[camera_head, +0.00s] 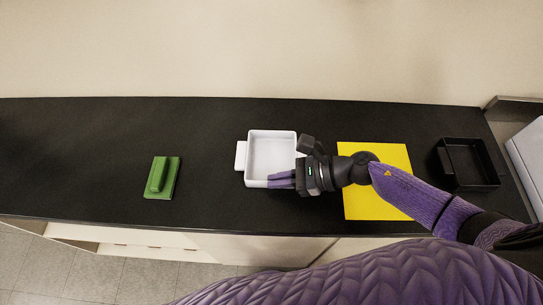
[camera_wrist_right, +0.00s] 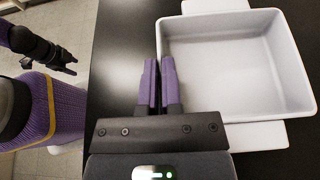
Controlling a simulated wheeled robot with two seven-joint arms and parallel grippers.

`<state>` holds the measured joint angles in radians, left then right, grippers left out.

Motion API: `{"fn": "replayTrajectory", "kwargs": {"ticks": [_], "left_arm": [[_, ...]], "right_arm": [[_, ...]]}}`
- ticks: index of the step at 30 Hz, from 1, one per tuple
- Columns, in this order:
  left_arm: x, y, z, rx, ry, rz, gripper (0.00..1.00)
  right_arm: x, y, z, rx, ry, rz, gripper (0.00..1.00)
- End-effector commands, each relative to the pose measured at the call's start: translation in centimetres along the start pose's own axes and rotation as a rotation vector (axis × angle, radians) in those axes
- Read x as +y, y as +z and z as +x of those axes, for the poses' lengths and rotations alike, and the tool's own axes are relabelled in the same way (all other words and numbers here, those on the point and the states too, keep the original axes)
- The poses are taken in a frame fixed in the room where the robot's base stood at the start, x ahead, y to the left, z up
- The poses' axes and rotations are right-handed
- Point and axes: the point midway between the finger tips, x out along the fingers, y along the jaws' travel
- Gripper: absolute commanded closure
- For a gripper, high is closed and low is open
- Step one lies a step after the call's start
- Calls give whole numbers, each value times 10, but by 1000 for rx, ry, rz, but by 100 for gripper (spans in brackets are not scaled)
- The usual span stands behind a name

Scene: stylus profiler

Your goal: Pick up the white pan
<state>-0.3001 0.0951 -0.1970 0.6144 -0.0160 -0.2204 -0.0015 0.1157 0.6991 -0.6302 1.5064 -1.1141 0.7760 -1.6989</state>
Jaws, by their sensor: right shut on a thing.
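The white pan (camera_head: 271,154) is a square, empty tray on the black counter. It has a flat tab on its left side, and in the right wrist view the pan (camera_wrist_right: 235,60) shows tabs at top and bottom. My right gripper (camera_head: 281,180) reaches in from the right over the pan's near edge. In the wrist view the right gripper's purple fingers (camera_wrist_right: 160,85) are close together on the pan's near wall. I cannot tell whether the pan is lifted. My left gripper (camera_wrist_right: 68,62) shows small and dark, away from the pan; its opening is unclear.
A green block with a raised grip (camera_head: 162,178) lies on the counter to the left. A yellow sheet (camera_head: 375,205) lies under my right forearm. A black square tray (camera_head: 472,165) sits farther right, near a white machine (camera_head: 530,150). The counter's far left is clear.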

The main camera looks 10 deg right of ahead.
Motion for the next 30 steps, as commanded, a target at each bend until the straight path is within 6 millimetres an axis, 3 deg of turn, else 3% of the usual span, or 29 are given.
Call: {"fn": "replayTrajectory", "kwargs": {"ticks": [14, 30], "left_arm": [[6, -3, 0, 5, 9, -5, 41], [-3, 0, 0, 1, -4, 2, 41]], "right_arm": [[0, 0, 0, 0, 0, 0, 100], [0, 0, 0, -1, 0, 0, 100]]}}
